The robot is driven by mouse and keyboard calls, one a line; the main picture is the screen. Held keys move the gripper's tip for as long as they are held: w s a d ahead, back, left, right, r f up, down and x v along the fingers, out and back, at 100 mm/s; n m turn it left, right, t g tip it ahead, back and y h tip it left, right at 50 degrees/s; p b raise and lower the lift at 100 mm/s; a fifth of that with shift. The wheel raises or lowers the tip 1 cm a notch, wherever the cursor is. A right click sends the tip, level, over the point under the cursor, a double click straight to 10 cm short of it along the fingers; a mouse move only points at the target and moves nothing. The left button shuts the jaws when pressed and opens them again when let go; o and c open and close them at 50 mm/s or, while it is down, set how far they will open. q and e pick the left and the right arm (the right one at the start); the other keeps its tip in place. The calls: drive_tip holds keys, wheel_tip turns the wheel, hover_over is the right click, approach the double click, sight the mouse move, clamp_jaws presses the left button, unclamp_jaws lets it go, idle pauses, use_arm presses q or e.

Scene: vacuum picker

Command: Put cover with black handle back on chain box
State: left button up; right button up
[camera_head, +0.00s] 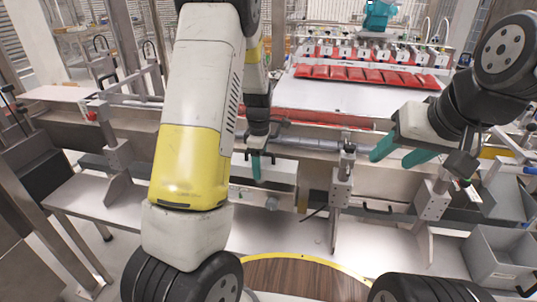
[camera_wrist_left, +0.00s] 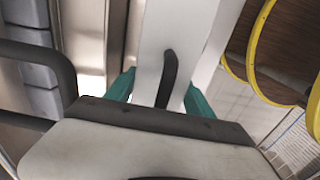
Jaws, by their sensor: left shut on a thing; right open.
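The white cover (camera_wrist_left: 187,35) fills the middle of the left wrist view, with its black handle (camera_wrist_left: 168,80) between the two teal fingers of my left gripper (camera_wrist_left: 160,95). My left gripper (camera_head: 257,168) is shut on this handle; in the head view it points down in front of the conveyor frame, at a white panel (camera_head: 278,171) that appears to be the cover. My arm hides part of it. My right gripper (camera_head: 402,153) is open and empty, its teal fingers apart near the frame. I cannot clearly pick out the chain box opening.
A metal beam and upright brackets (camera_head: 341,178) run along the machine front. Red packs (camera_head: 370,76) lie on the white table (camera_head: 330,98) behind. A grey bin (camera_head: 497,258) stands at the lower right. Another black handle (camera_head: 377,209) shows on the frame.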

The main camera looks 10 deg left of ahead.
use_arm(q)
drive_tip(key=shift+f, duration=0.25)
drive_tip(key=shift+f, duration=0.25)
drive_tip(key=o, duration=1.8)
drive_tip(key=shift+r, duration=0.1)
